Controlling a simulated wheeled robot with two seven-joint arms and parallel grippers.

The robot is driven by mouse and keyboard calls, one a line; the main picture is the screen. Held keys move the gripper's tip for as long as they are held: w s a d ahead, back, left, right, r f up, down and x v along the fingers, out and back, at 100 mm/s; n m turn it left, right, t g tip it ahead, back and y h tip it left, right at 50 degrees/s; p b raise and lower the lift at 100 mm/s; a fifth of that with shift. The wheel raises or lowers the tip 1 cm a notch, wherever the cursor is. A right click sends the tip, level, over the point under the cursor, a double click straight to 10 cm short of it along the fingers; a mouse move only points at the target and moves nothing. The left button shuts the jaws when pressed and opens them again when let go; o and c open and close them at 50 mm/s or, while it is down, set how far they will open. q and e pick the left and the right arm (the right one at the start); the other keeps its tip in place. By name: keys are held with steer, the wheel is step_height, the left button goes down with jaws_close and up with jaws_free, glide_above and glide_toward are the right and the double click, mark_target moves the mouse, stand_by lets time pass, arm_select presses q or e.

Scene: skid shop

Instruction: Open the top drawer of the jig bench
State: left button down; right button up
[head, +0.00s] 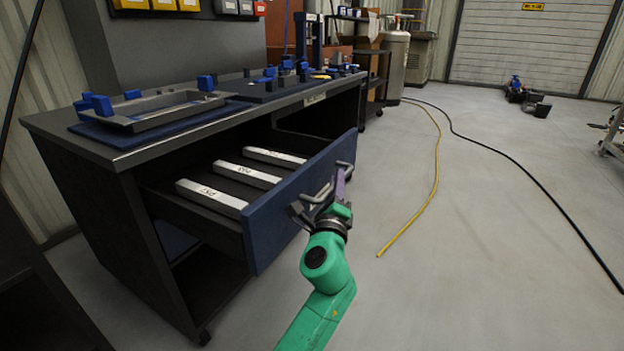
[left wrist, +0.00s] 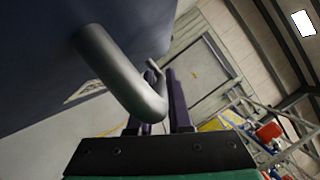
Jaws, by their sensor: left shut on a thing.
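The jig bench (head: 95,205) stands at the left in the head view, dark with a grey top. Its top drawer (head: 285,218) is pulled well out, with a blue front and three pale labelled bars inside. A grey bar handle (head: 302,212) is on the drawer front. My left gripper (head: 337,190), with purple fingers on a green arm, is shut on this handle. In the left wrist view the curved metal handle (left wrist: 112,70) passes between the fingers (left wrist: 160,110), close to the blue front. My right gripper is not in view.
On the bench top lie a metal frame jig (head: 165,108) and several blue clamps. A yellow hose (head: 435,170) and a black cable (head: 530,180) lie on the floor at the right. A gas cylinder (head: 396,65) stands beyond the bench.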

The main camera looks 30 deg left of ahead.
arm_select(q)
steer(key=shift+d+f, duration=0.1)
steer(key=shift+d, duration=2)
steer(key=c, duration=0.8)
jaws_free()
steer(key=shift+c, duration=0.2)
steer(key=v, duration=1.4)
steer(key=shift+s, duration=0.25)
steer(key=shift+f, duration=0.1)
